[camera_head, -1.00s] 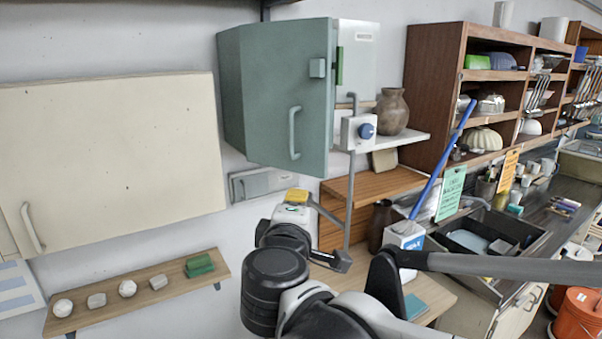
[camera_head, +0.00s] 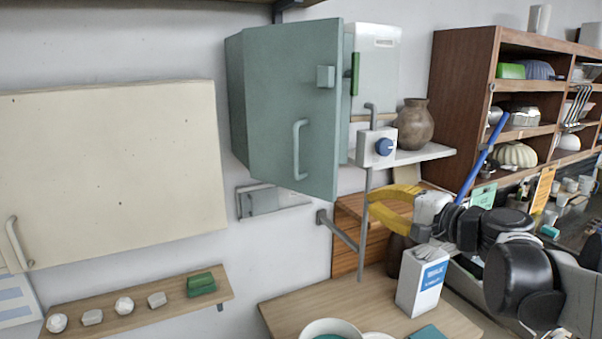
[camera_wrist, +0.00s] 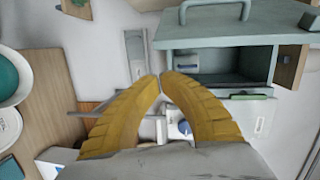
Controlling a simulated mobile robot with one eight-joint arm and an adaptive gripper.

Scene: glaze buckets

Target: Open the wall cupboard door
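A grey-green wall cupboard (camera_head: 238,105) hangs in the middle of the head view. Its front panel (camera_head: 290,110) carries a grey bar handle (camera_head: 299,148) and stands out from the wall. The wrist view shows that handle (camera_wrist: 245,10) at the top and a dark opening in the cupboard (camera_wrist: 222,64) beneath the panel. My gripper (camera_head: 374,206) has yellow fingers and is right of and below the cupboard, touching nothing that I can see. Its fingertips (camera_wrist: 161,76) meet in the wrist view, with nothing between them.
A cream cupboard (camera_head: 110,175) with its own handle hangs at left. A grey pipe (camera_head: 364,235) and a white box with a blue knob (camera_head: 377,147) are close to my gripper. A white carton (camera_head: 422,280) stands on the wooden surface below. A vase (camera_head: 415,125) sits on a shelf.

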